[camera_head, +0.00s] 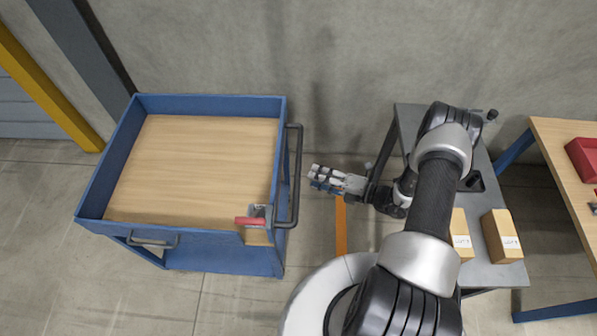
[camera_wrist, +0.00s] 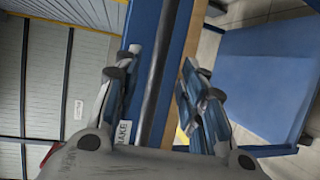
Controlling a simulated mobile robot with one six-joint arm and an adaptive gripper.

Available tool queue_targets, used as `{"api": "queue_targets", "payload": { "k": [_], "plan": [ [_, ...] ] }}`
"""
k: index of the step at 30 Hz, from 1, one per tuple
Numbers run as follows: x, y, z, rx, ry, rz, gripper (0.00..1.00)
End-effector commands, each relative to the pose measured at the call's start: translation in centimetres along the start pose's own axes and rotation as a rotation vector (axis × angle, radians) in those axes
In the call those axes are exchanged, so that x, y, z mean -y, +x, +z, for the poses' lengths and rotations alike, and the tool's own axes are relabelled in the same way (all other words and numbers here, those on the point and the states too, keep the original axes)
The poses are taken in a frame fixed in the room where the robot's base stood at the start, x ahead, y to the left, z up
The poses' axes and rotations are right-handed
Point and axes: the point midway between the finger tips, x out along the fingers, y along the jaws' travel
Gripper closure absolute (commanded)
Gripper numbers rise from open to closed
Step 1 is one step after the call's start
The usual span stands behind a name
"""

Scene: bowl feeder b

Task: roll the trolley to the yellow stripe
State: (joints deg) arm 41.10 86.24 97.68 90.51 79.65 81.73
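The blue trolley (camera_head: 262,258) with a wooden top stands at the left in the head view. Its dark vertical-looking handle bar (camera_head: 295,178) is on its right side, and a red lever (camera_head: 250,221) sits at its near right corner. My gripper (camera_head: 314,178) is open just right of the handle, pointing at it, with a small gap. In the wrist view the handle bar (camera_wrist: 158,70) runs between the spread fingers, ahead of them. An orange-yellow floor stripe (camera_head: 341,228) lies right of the trolley, partly hidden by my arm.
A grey table (camera_head: 482,272) with cardboard boxes (camera_head: 502,236) stands right of the stripe. A wooden workbench (camera_head: 562,140) with a red bin (camera_head: 584,159) is at the far right. A yellow post (camera_head: 45,88) and grey wall are behind. Floor shows between trolley and grey table.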

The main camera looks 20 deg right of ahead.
Motion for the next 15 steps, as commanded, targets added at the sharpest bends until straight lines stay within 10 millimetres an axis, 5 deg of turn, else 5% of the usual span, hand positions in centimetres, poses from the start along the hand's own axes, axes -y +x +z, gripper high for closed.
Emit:
{"api": "queue_targets", "payload": {
  "k": [6, 15],
  "plan": [
    [0.1, 4.6, -0.1, -0.005, -0.002, 0.0, 0.62],
    [0.0, 7.6, 0.0, -0.001, -0.001, 0.0, 0.62]
  ]
}}
